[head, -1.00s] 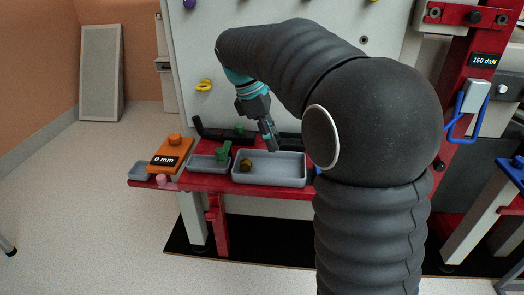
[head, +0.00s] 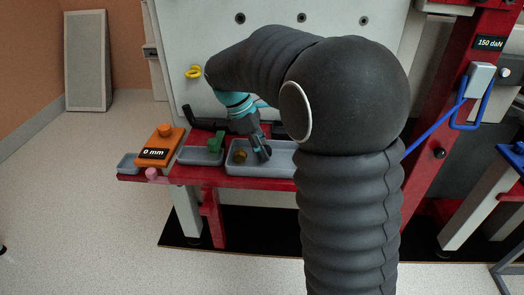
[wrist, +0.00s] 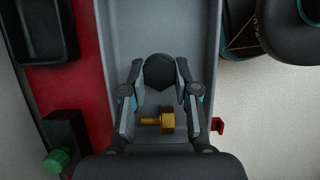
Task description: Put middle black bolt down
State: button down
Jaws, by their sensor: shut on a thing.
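My gripper (wrist: 160,78) is shut on the black bolt (wrist: 158,72), whose dark head shows between the fingertips in the wrist view. The gripper (head: 262,152) also shows low at the grey tray (head: 240,170) in the head view. The tray (wrist: 204,30) lies beneath the bolt in the wrist view. I cannot tell whether the bolt touches its floor. A gold bolt (wrist: 160,120) lies in the same tray, apart from the black one; it shows at the left end of the tray in the head view (head: 240,156).
An orange block (head: 160,146) reading 0 mm is farther left, on the red bench (head: 190,181). A white panel (head: 300,75) rises behind.

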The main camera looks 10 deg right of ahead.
jog(key=shift+f, duration=0.35)
jog(key=c, duration=0.9)
grip_release()
jog(key=shift+o, duration=0.2)
jog(key=p+v, duration=0.2)
jog(key=v, duration=0.9)
jog(key=s+d+r+m+t+y, duration=0.1)
jog(key=s+d+m+t, duration=0.15)
jog(key=s, duration=0.35)
jog(key=s+d+r+m+t+y, duration=0.1)
jog(key=s+d+m+y, duration=0.1)
jog(key=s+m, duration=0.3)
jog(key=s+d+f+m+t+y, duration=0.1)
jog(key=s+f+m+t, duration=0.2)
jog(key=s+f+m, duration=0.4)
jog(key=shift+s, duration=3.5)
jog(key=shift+d+t, duration=0.1)
jog(key=shift+t, duration=0.15)
